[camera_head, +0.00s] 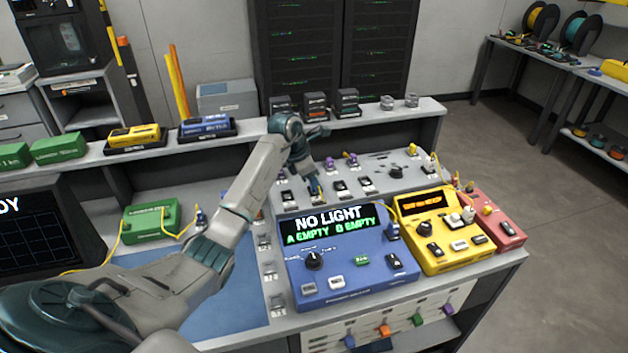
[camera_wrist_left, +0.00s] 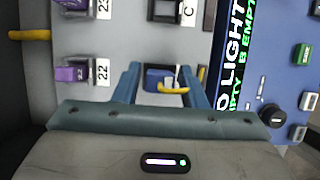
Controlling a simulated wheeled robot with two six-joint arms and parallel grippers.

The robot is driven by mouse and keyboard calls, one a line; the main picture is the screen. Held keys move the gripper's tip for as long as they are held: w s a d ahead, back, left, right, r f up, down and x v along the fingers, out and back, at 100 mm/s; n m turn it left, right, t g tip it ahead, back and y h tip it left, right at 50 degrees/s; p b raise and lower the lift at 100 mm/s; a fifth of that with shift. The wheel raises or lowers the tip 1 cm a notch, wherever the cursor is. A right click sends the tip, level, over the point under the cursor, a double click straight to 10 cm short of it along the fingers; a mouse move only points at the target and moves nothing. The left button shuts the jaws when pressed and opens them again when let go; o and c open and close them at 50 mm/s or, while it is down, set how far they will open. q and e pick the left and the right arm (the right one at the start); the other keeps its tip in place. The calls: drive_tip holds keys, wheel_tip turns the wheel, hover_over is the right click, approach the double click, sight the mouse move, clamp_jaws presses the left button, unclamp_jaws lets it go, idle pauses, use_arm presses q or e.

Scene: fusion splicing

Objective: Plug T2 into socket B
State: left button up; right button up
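My left gripper (camera_head: 314,192) reaches down over the grey panel behind the blue tester. In the left wrist view its two fingers (camera_wrist_left: 160,72) stand apart on either side of a blue plug (camera_wrist_left: 155,79) with a yellow cable; a small gap seems to show beside it. The plug's label is not readable, so I cannot tell if it is T2. The blue tester (camera_head: 350,277) reads "NO LIGHT, A EMPTY, B EMPTY"; I cannot make out which opening is socket B. My right gripper is not in view.
Purple plugs sit in panel ports, one (camera_wrist_left: 72,74) beside label 22. A dark socket (camera_wrist_left: 165,9) is near label C. A yellow box (camera_head: 440,233) and a red box (camera_head: 497,220) stand right of the tester. A green box (camera_head: 151,219) stands left.

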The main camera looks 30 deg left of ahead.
use_arm(q)
drive_tip(key=shift+o, duration=0.9)
drive_tip(key=b+v, duration=0.2)
drive_tip(key=v, duration=0.8)
drive_tip(key=shift+a+r+b, duration=0.15)
drive_tip(key=shift+r+b, duration=0.2)
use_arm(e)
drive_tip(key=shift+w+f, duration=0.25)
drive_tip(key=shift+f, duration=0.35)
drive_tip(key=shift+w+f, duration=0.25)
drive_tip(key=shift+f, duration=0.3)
use_arm(q)
drive_tip(key=shift+s+f, duration=0.1)
drive_tip(key=shift+s, duration=0.05)
